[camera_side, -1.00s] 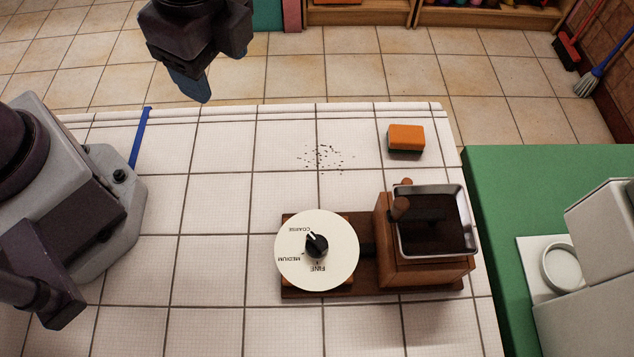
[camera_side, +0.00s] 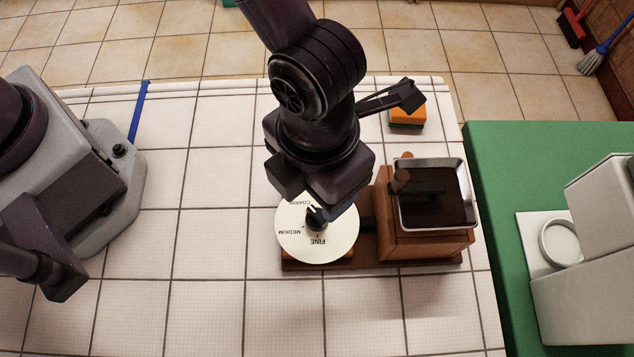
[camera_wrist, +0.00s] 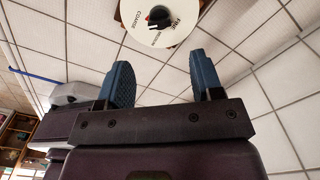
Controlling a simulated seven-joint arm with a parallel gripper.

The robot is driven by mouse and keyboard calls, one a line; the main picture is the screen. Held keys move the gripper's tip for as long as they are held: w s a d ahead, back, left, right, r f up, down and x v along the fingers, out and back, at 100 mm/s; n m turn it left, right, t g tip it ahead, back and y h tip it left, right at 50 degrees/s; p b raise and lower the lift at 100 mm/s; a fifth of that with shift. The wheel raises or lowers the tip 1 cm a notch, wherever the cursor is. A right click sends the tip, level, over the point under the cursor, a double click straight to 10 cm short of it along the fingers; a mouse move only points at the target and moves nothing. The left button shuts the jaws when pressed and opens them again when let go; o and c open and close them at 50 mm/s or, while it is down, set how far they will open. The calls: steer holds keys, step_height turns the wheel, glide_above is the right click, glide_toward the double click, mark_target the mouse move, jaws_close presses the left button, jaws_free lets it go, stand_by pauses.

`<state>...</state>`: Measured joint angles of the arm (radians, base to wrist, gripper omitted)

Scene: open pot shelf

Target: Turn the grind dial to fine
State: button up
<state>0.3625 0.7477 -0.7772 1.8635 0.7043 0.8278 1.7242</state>
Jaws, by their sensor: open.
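The grind dial is a white disc (camera_side: 318,247) marked COARSE, MEDIUM and FINE, with a black knob (camera_side: 316,218) at its centre. The knob's pointer faces up and left, toward the COARSE side. The dial sits on the wooden base of the grinder (camera_side: 425,245). My gripper (camera_side: 336,208) is above the dial in the side view and hides its far part. In the wrist view my gripper (camera_wrist: 163,78) shows two blue fingers apart with nothing between them. The knob (camera_wrist: 158,16) lies beyond them at the top edge, apart from both.
The grinder's wooden box with a metal-rimmed hopper (camera_side: 435,190) and a crank stands right of the dial. A green surface (camera_side: 500,200) holds a grey machine (camera_side: 590,270). Tiles left of the dial are clear.

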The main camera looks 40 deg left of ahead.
mark_target(317, 214)
step_height(317, 214, down, 10)
stand_by(0.4)
steer(key=c, duration=0.9)
